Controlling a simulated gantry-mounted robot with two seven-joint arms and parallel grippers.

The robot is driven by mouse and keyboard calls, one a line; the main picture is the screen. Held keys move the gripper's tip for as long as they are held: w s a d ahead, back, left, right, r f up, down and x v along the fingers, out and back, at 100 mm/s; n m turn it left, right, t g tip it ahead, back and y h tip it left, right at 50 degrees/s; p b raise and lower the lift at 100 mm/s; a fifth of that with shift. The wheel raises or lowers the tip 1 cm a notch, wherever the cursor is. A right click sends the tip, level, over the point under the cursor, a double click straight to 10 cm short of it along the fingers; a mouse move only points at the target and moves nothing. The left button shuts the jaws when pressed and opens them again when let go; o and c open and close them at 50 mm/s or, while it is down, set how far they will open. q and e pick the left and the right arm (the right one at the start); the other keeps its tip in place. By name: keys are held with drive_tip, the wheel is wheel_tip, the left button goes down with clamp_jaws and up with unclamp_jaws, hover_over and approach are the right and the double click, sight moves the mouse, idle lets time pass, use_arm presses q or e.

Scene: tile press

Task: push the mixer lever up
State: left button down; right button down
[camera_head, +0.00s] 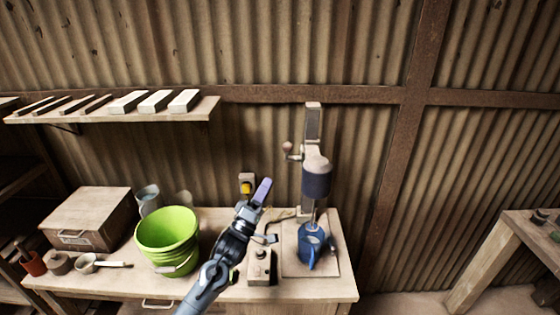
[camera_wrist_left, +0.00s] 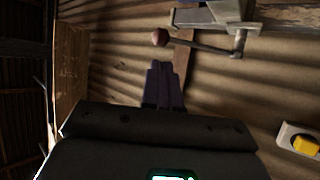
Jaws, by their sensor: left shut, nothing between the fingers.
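The mixer (camera_head: 317,180) stands upright at the right of the workbench, with its shaft reaching down into a blue jug (camera_head: 312,246). Its lever, with a round reddish-brown knob (camera_head: 288,146), sticks out to the left of the mixer column. In the left wrist view the knob (camera_wrist_left: 160,37) is at the end of the lever's metal arm (camera_wrist_left: 212,48), just beyond my fingertips. My left gripper (camera_head: 264,187) is shut and empty, below and left of the lever, apart from it in the head view. Its closed fingers also show in the wrist view (camera_wrist_left: 163,82). My right gripper is not in view.
A yellow button on a wall box (camera_head: 246,187) is close behind my left gripper. A small control box (camera_head: 260,267) stands beside the mixer base. A green bucket (camera_head: 168,240) and a wooden box (camera_head: 92,218) are to the left. A shelf (camera_head: 120,116) holds several blocks.

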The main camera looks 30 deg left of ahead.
sight(285, 151)
use_arm(q)
drive_tip(key=p+x, duration=0.1)
drive_tip(key=x, duration=0.7)
drive_tip(key=shift+w+r, duration=0.1)
drive_tip(key=shift+r, duration=0.05)
drive_tip(key=shift+w+r, duration=0.25)
drive_tip(key=shift+w, duration=0.2)
drive_tip(key=r+p, duration=0.1)
drive_tip(key=p, duration=0.1)
drive_tip(key=w+r+n+g+y+p, duration=0.1)
drive_tip(key=p, duration=0.1)
drive_tip(key=shift+w+a+r+n, duration=0.1)
drive_tip(key=shift+a+r+n, duration=0.1)
drive_tip(key=shift+a+n, duration=0.15)
